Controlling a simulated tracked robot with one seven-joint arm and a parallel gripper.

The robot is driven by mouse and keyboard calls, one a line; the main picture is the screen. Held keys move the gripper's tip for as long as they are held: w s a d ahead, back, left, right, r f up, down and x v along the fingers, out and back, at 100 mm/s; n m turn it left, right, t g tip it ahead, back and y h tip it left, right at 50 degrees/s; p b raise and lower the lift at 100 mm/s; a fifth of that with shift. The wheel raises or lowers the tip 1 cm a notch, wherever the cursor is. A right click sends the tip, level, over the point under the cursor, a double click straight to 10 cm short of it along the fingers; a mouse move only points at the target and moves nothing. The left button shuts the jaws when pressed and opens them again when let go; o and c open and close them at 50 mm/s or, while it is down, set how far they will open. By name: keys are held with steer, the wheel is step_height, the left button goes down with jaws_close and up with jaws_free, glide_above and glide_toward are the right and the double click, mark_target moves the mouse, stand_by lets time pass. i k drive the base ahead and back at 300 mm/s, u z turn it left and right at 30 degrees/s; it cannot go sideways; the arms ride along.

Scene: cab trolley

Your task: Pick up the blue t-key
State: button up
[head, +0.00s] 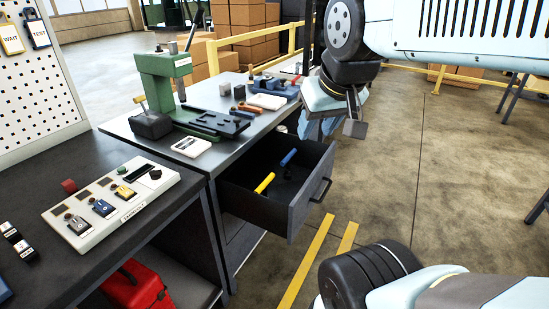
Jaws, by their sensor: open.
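A blue-handled piece (288,157), which looks like the blue t-key, lies in the open drawer (297,215) near its back. A yellow-handled piece (265,183) lies in front of it, to the left. The dark drawer floor hides the detail of both shafts. My gripper (350,123) is open and empty, above and to the right of the drawer's far right corner, apart from the blue piece. My own wrist partly hides its fingers.
A workbench (225,160) above the drawer carries a green press (165,80) and small tools. A control panel (115,200) with several key switches, one blue, sits on the near left bench. Floor right of the drawer is open.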

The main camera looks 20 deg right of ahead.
mark_target(287, 175)
steer(key=i, duration=0.85)
steer(key=z, duration=0.05)
